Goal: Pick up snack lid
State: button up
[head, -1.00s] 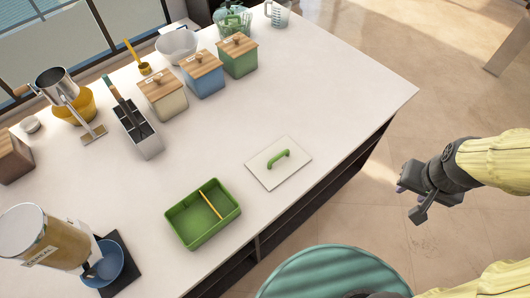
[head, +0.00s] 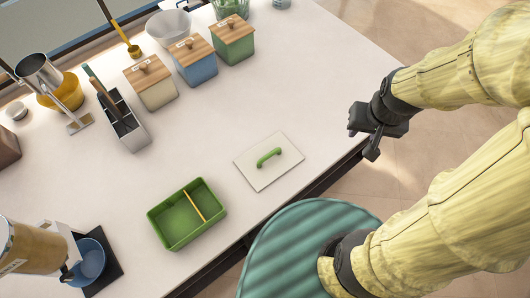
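The snack lid (head: 255,172) is a flat white square panel with a green arched handle (head: 269,157) on top. It lies flat on the counter near its front edge. The open green snack box (head: 168,236) with a yellow divider stands to its left. My gripper (head: 362,138) is to the right of the lid, around the counter's front edge, and apart from the lid. The gripper is small and dark here, and I cannot tell whether its fingers are open. Nothing is seen held in it.
A round ribbed green surface (head: 290,245) is in front of the counter (head: 330,70). The counter right of the canisters is clear.

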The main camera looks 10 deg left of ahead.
jog(key=shift+w+d, duration=0.1)
jog(key=shift+w, duration=0.05)
jog(key=shift+o, duration=0.5)
jog(key=shift+s, duration=0.35)
jog(key=m+g+b, duration=0.3)
jog(key=m+b, duration=0.3)
send_over(269, 157)
jog(key=w+d, duration=0.2)
jog(key=w, duration=0.2)
jog(key=f, duration=0.5)
jog(key=shift+s+a, duration=0.2)
jog(key=shift+s, duration=0.05)
notch_tip(269, 157, down, 12)
jog(key=shift+d+f+p, duration=0.1)
jog(key=shift+f+p, duration=0.05)
jog(key=shift+p, duration=0.3)
